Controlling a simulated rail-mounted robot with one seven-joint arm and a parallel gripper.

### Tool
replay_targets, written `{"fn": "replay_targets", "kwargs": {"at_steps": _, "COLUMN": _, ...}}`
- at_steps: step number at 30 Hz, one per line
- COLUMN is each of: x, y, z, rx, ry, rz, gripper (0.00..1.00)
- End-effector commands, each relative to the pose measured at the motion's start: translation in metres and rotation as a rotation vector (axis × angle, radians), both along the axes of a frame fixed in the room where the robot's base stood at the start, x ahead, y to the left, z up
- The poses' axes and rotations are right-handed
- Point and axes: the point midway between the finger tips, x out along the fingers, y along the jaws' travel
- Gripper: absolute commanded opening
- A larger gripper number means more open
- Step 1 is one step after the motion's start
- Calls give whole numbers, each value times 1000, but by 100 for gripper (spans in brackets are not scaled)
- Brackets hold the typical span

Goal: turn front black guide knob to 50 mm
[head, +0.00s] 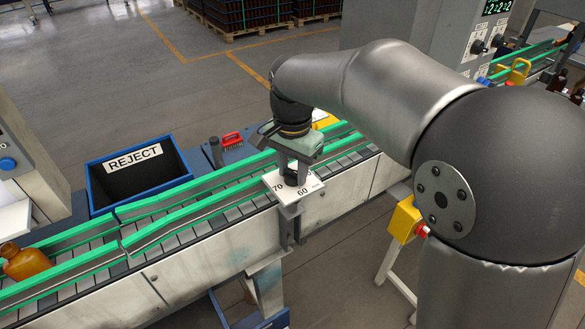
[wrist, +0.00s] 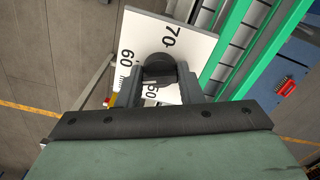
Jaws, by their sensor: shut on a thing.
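The front black guide knob (wrist: 159,67) is a round black knob on a white scale plate (wrist: 196,46). The plate shows the marks 50, 60 and 70 in the wrist view. In the head view the plate (head: 273,179) sits on a bracket at the front edge of the conveyor, with 70 and 60 readable. My gripper (head: 291,168) points down over the plate. In the wrist view its two fingers (wrist: 162,82) are shut on the knob, one on each side. I cannot make out a pointer on the knob, so its setting is unclear.
The conveyor (head: 160,223) with green guide rails runs behind the plate. An amber bottle (head: 24,262) lies on it at the left. A blue-rimmed REJECT bin (head: 137,178) and a red brush (head: 232,139) are beyond the conveyor. A yellow box with a red button (head: 405,220) stands right.

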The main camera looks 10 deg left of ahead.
Motion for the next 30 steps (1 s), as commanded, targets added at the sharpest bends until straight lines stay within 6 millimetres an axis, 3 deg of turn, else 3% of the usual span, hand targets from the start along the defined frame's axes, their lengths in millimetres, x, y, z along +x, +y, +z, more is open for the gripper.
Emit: {"fn": "replay_targets", "kwargs": {"at_steps": 30, "x": 1, "y": 0, "z": 1, "rx": 1, "ry": -2, "rz": 942, "gripper": 10}}
